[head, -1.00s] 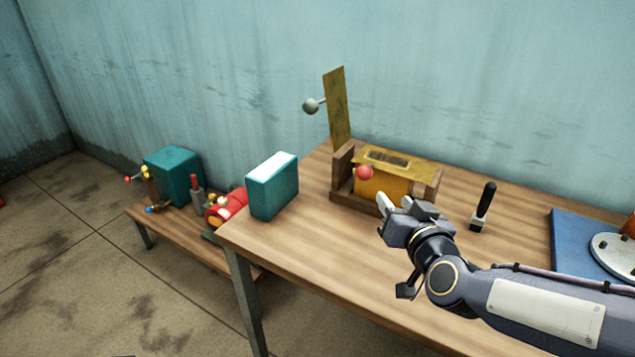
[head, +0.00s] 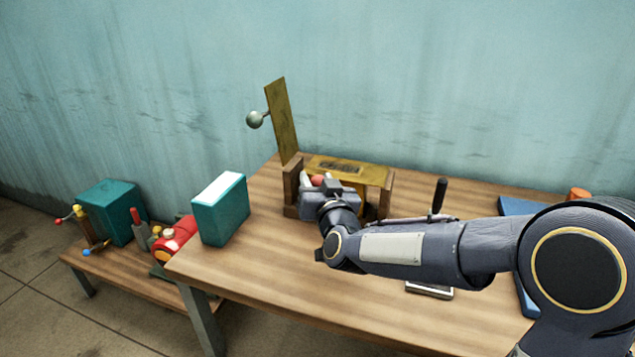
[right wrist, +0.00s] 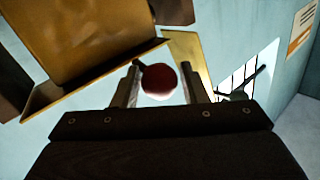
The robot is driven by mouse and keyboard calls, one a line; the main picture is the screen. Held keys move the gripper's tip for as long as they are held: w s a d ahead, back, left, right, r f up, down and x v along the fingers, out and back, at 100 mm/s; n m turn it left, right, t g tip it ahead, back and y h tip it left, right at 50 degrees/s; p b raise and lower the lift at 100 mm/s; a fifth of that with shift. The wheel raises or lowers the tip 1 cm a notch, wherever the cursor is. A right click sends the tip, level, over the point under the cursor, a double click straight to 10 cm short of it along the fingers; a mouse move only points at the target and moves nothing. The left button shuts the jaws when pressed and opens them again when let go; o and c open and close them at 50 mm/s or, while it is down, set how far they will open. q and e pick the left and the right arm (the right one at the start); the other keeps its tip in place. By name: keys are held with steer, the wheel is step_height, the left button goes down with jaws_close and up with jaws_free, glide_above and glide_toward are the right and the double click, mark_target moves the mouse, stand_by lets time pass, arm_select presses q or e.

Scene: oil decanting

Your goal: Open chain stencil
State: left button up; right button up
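The stencil fixture is a brown wooden frame (head: 292,184) on the table. One brass plate (head: 282,122) stands nearly upright at its left end, with a grey ball knob (head: 256,119). A second brass plate with a cut-out (head: 362,174) lies flat across the top. Its red ball knob (head: 317,180) is at the front. My right gripper (right wrist: 163,72) is open at this knob. In the right wrist view the red ball (right wrist: 159,82) lies between the two fingers, with narrow gaps visible. The gripper and forearm hide part of the fixture's front. My left gripper is out of view.
A teal box (head: 220,212) with a white top stands left of the fixture. A black-handled stamp (head: 439,196) and a blue mat (head: 520,206) are to the right, partly behind my arm. A lower bench (head: 125,275) at left holds several items. The table's front left is clear.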

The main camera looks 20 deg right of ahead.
jaws_close()
steer(key=shift+s+d+r+m+t+b, duration=0.1)
steer(key=shift+r+m+t+b, duration=0.25)
steer(key=shift+b, duration=0.6)
steer(key=s+d+r+m+t+h+b, duration=0.1)
steer(key=s+d+r+m+h+b, duration=0.3)
steer(key=m+b, duration=0.7)
steer(key=s+d+r+m+t+h+b, duration=0.1)
steer(key=s+d+r+m+h+b, duration=0.3)
steer(key=d+r+m+h+b, duration=0.3)
steer(key=shift+d+r+m+h+b, duration=0.15)
steer(key=shift+d+m+h+b, duration=0.4)
steer(key=shift+m+h+b, duration=1.3)
steer(key=shift+m+y, duration=0.55)
steer(key=shift+m, duration=0.35)
jaws_free()
steer(key=shift+s, duration=0.1)
